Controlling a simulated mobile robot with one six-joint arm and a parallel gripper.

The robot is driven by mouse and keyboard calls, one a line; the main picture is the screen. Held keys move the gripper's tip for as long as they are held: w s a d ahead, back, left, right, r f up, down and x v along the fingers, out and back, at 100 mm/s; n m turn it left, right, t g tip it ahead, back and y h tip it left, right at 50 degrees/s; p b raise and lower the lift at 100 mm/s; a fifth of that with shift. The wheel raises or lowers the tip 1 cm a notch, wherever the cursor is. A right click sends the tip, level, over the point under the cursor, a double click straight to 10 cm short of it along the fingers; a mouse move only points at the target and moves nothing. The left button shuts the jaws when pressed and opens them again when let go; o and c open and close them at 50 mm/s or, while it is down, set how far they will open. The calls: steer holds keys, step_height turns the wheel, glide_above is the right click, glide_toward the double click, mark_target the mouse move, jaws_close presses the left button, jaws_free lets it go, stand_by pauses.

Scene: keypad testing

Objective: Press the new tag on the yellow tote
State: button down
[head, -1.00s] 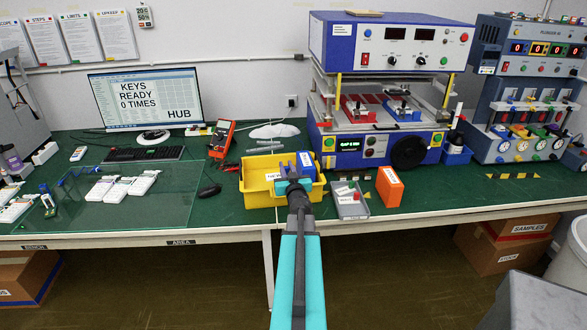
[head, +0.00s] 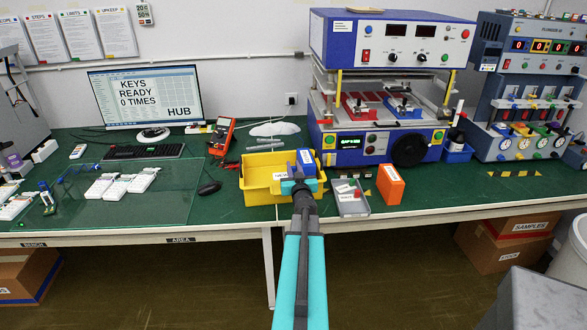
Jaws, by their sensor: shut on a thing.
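The yellow tote (head: 258,197) stands near the front edge of the green bench, left of the middle of the head view. My gripper (head: 293,183) is in front of its right half, with teal finger parts showing. It appears shut on a small white tag (head: 281,176) with dark print, which sticks out at its left. The tag overlaps the tote in the picture; whether it touches the tote I cannot tell. My gripper and arm hide part of the tote's front right.
A blue box (head: 306,158) with a white label shows at the tote's right end. A grey tray (head: 352,207) and an orange box (head: 391,184) stand to the right. A black mouse (head: 209,187) and glass plate (head: 180,207) lie left.

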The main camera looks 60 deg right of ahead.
steer(key=shift+f+b, duration=1.95)
steer(key=shift+f, duration=0.55)
steer(key=shift+f, duration=0.2)
stand_by(0.7)
steer(key=c, duration=1.5)
jaws_free()
steer(key=shift+c, duration=0.2)
steer(key=shift+s+a, duration=0.1)
steer(key=shift+a, duration=0.05)
